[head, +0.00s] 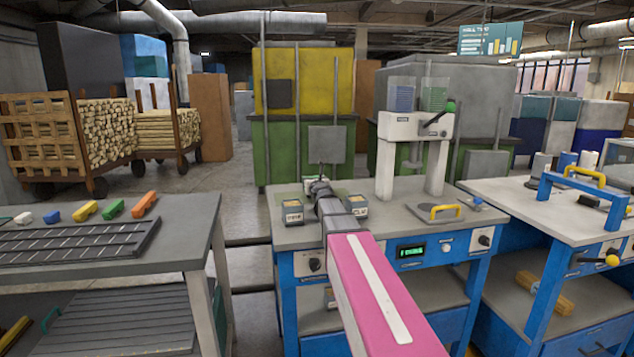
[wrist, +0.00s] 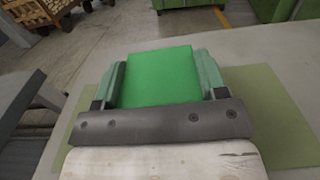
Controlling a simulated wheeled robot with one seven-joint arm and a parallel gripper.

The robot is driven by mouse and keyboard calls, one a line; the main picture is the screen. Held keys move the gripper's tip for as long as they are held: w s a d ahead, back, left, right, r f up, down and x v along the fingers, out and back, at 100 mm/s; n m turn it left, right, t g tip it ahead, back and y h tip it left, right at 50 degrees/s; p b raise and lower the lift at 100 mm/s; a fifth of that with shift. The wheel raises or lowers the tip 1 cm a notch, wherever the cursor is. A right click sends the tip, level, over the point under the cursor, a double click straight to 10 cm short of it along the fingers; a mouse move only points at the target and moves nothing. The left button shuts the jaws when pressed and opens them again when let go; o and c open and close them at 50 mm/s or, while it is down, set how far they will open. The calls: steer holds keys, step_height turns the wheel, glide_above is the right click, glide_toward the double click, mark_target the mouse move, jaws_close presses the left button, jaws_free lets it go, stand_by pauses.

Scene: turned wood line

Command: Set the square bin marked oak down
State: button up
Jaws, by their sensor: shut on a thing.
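My gripper (wrist: 161,82) is shut on a bright green square thing, taken to be the square bin (wrist: 158,68), with a grey-green finger on each side. No oak marking shows on the face I see. A flat olive-green mat (wrist: 268,105) spreads beneath and around it on the pale bench top. I cannot tell whether the bin touches the mat. In the head view my gripper (head: 319,186) is over the middle blue bench (head: 410,236), and the arm hides most of what it holds.
Two small labelled boxes (head: 292,211) (head: 356,205) stand either side of my arm; their lettering is unreadable. A white press (head: 414,128) and a yellow-handled plate (head: 433,212) are to the right. A grey table (head: 190,235) with coloured blocks stands left, across a gap.

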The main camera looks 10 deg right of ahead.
steer(key=o, duration=1.1)
steer(key=s, duration=1.2)
